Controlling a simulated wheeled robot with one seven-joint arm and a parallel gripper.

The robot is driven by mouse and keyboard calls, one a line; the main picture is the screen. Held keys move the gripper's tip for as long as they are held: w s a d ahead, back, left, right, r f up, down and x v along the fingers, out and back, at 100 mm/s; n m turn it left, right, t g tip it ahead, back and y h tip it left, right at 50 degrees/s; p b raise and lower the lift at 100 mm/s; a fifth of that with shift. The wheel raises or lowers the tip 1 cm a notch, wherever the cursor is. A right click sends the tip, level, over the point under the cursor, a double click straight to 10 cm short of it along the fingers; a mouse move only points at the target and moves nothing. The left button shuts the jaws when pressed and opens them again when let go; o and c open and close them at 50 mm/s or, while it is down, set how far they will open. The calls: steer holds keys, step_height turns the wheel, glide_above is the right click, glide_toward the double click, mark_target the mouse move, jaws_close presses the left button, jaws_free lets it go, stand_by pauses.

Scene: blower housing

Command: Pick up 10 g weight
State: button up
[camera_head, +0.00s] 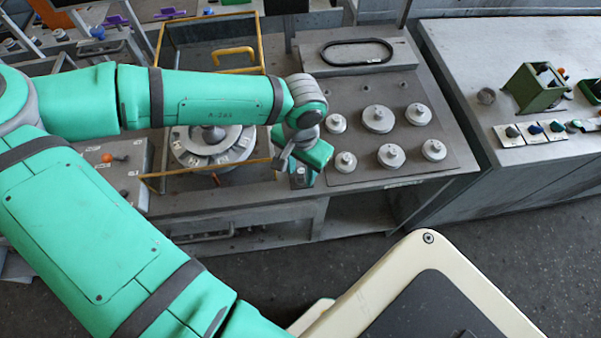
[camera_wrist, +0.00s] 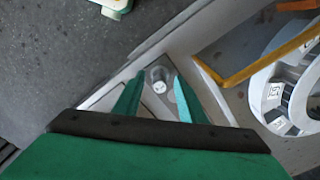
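A small grey knobbed weight (camera_wrist: 159,75) stands near a corner of the bench surface in the wrist view. It appears between and slightly beyond the fingertips of my gripper (camera_wrist: 157,82), which is open with a gap on both sides of it. I cannot read any mark on it, so I cannot confirm that it is the 10 g weight. In the head view my gripper (camera_head: 303,172) is at the front left of the dark weight plate, and its fingers are largely hidden. Several larger knobbed weights, such as a front one (camera_head: 391,156), stand on the plate.
The dark weight plate (camera_head: 367,178) lies on the grey bench. A round numbered dial (camera_head: 212,148) inside a yellow frame (camera_head: 233,56) stands to the left. A black oval ring (camera_head: 357,51) is behind the weights. A grey console (camera_head: 500,150) stands to the right.

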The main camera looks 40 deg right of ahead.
jaws_close()
steer(key=shift+r, duration=0.15)
